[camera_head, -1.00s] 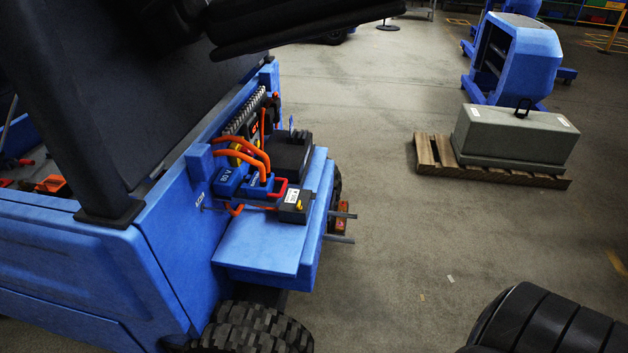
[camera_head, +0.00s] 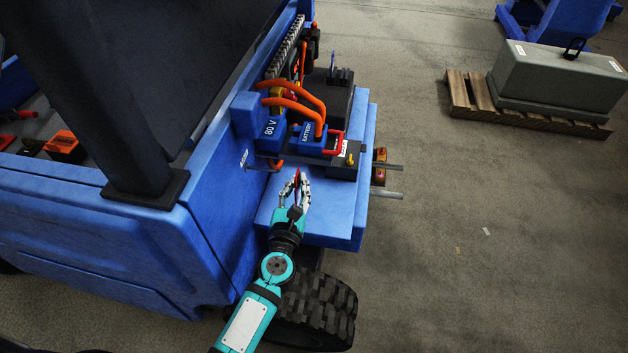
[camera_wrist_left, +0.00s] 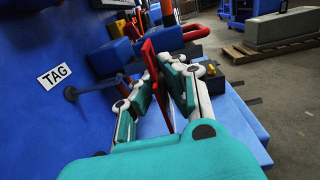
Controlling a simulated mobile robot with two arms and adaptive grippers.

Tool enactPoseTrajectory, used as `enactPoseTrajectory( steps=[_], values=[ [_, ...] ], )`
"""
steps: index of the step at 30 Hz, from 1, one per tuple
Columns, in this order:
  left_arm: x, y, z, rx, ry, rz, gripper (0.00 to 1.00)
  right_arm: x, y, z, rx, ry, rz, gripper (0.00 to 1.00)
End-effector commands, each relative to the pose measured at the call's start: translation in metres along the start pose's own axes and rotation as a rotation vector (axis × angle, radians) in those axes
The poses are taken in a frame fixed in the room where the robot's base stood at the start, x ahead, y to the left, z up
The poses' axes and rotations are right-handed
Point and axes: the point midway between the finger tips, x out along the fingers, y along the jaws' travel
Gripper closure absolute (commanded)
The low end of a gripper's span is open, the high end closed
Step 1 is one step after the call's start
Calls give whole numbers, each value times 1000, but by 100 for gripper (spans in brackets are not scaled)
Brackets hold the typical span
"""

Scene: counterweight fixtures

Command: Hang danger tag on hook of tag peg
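The danger tag (camera_head: 297,178) is a thin red piece, seen nearly edge-on. My left gripper (camera_head: 295,188) is shut on it above the blue ledge of the vehicle. In the left wrist view the red tag (camera_wrist_left: 151,68) stands between the two fingers (camera_wrist_left: 163,88); its face and any hole cannot be made out. The tag peg (camera_wrist_left: 72,93) is a dark disc with a thin rod on the blue wall, beside a white "TAG" label (camera_wrist_left: 54,76). The peg is left of the gripper and apart from it. Its hook end is hard to make out. My right gripper is out of view.
A blue battery connector (camera_head: 310,138) with orange cables and a red handle (camera_head: 335,144) sits just beyond the gripper. Grey bars (camera_head: 385,194) stick out at right. A black tyre (camera_head: 325,305) is below the ledge. Open floor lies right.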

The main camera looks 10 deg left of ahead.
Motion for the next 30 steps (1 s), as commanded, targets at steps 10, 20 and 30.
enactPoseTrajectory(
  steps=[10,20,30],
  values=[
    [37,-23,-13,2,0,-27,100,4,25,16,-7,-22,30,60],
    [37,-4,-14,3,1,-27,100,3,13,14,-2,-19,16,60],
    [38,17,-16,3,1,-26,100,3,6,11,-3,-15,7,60]
  ],
)
